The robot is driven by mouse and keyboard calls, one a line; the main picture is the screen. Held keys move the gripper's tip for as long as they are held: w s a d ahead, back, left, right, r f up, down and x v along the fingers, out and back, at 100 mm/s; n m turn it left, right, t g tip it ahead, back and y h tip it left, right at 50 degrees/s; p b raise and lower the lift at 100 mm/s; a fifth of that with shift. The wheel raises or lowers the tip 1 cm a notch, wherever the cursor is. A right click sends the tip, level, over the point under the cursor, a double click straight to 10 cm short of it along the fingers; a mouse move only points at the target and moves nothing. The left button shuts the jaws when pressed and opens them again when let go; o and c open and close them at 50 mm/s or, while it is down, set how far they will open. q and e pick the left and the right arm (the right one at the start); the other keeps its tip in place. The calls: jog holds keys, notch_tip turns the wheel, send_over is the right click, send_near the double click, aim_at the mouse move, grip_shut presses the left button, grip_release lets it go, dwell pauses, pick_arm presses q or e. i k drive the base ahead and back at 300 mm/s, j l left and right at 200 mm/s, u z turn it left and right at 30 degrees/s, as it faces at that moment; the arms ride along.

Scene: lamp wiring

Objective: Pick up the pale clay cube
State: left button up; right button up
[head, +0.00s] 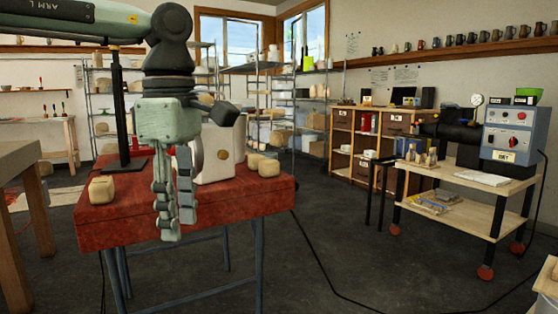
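Three pale, rounded clay blocks are on the red table (240,200) in the head view. One pale clay cube (101,189) sits alone near the left front. A second pale block (254,160) and a third pale block (268,168) sit close together at the right; I cannot tell which one the task means. My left gripper (178,228) points down at the table's front edge, between the lone cube and the right pair. Its two fingers look apart, one nearer the camera, with nothing seen between them. My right gripper is not in view.
A white box with a round gold mark (223,154) stands on the table behind my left gripper, partly hidden. A dark stand (124,165) rises from the table beside the lone cube. A wooden bench edge (15,158) is at far left.

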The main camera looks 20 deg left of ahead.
aim_at(253, 159)
jog(key=i, duration=0.95)
jog(key=i+l, duration=0.1)
jog(key=i, duration=0.9)
jog(key=i+u, duration=0.1)
jog(key=i, duration=0.85)
jog(key=i+u, duration=0.1)
jog(key=u, duration=0.6)
jog(key=i+l+u, duration=0.1)
jog(key=u, duration=0.25)
